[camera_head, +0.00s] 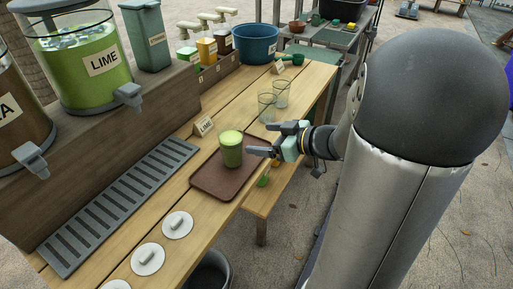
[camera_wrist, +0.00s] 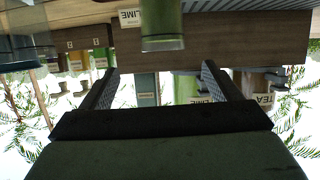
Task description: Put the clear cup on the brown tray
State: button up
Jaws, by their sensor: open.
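A clear cup (camera_head: 231,149) filled with green drink stands upright on the brown tray (camera_head: 213,184) at the table's front edge. The cup also shows at the top middle of the wrist view (camera_wrist: 162,25), which looks upside down. My gripper (camera_head: 269,140) is open and empty, just right of the cup, its fingers pointing toward it. In the wrist view my gripper's fingers (camera_wrist: 160,80) are spread wide with nothing between them, and the cup lies past their tips.
Two empty clear cups (camera_head: 267,107) (camera_head: 281,94) stand behind my gripper. A LIME sign (camera_head: 204,125) stands behind the tray. A drip grate (camera_head: 120,205), white lids (camera_head: 177,225) and a lime dispenser (camera_head: 88,65) are to the left. A blue tub (camera_head: 258,44) is at the back.

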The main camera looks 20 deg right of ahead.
jog(key=w+d+m+t+h, duration=0.1)
jog(key=w+d+m+h, duration=0.2)
jog(key=h, duration=0.3)
jog(key=s+a+f+m+g+h, duration=0.1)
jog(key=s+f+m+g+h, duration=0.15)
jog(key=s, duration=0.35)
jog(key=s+a+f+m+g+h, duration=0.2)
jog(key=s+f+g+h, duration=0.1)
jog(key=s+g, duration=0.15)
jog(key=s+a+g+y, duration=0.1)
jog(key=s+a+g, duration=0.1)
jog(key=s+a, duration=0.2)
jog(key=s+a+f+g+y, duration=0.1)
jog(key=s+a+g+y, duration=0.1)
jog(key=s, duration=0.6)
jog(key=shift+s+a+g, duration=0.25)
jog(key=shift+a+g, duration=0.35)
jog(key=shift+a, duration=0.25)
